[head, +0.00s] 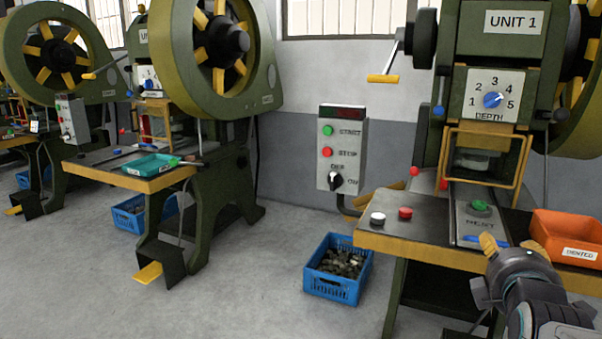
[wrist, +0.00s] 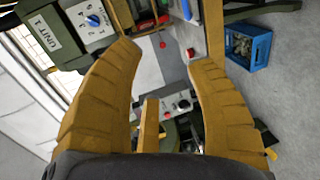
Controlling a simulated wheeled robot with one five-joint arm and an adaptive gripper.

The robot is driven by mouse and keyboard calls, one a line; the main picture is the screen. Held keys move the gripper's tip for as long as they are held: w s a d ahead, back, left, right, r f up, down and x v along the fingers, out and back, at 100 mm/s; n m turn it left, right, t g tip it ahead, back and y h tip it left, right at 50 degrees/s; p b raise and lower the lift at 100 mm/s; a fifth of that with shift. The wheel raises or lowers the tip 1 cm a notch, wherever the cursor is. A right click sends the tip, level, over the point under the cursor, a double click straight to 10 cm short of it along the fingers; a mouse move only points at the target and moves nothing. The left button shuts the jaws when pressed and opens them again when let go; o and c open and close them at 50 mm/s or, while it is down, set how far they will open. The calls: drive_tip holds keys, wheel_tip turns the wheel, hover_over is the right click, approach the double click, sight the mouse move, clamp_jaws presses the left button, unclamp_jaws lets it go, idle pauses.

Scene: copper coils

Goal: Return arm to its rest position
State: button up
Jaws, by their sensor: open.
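My gripper (head: 493,243) shows at the lower right of the head view, in front of the Unit 1 press table (head: 415,243). In the wrist view my gripper (wrist: 165,75) has its two ribbed yellow fingers spread wide apart, with nothing held between them. The wrist view is turned sideways and shows the Unit 1 press at its upper left. My grey arm (head: 540,290) reaches in from the lower right corner of the head view.
An orange bin (head: 566,230) labelled dented sits on the table's right side, close to my gripper. A blue crate (head: 332,285) of metal parts stands on the floor. A control box (head: 341,148) hangs behind. Open floor lies at left centre.

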drive_tip(key=s+a+r+m+g+y+p, duration=0.3)
drive_tip(key=s+a+p, duration=0.6)
drive_tip(key=p, duration=0.7)
drive_tip(key=s+a+r+m+g+y+p, duration=0.3)
drive_tip(key=s+a+r+m+g+p, duration=0.4)
drive_tip(key=p, duration=0.8)
wheel_tip(320, 180, up, 4)
drive_tip(key=s+a+m, duration=0.1)
drive_tip(key=s+m, duration=0.1)
drive_tip(key=s, duration=0.1)
drive_tip(key=shift+a+m+g+y+p, duration=0.3)
drive_tip(key=shift+a+y+p, duration=0.05)
drive_tip(key=shift+y, duration=0.05)
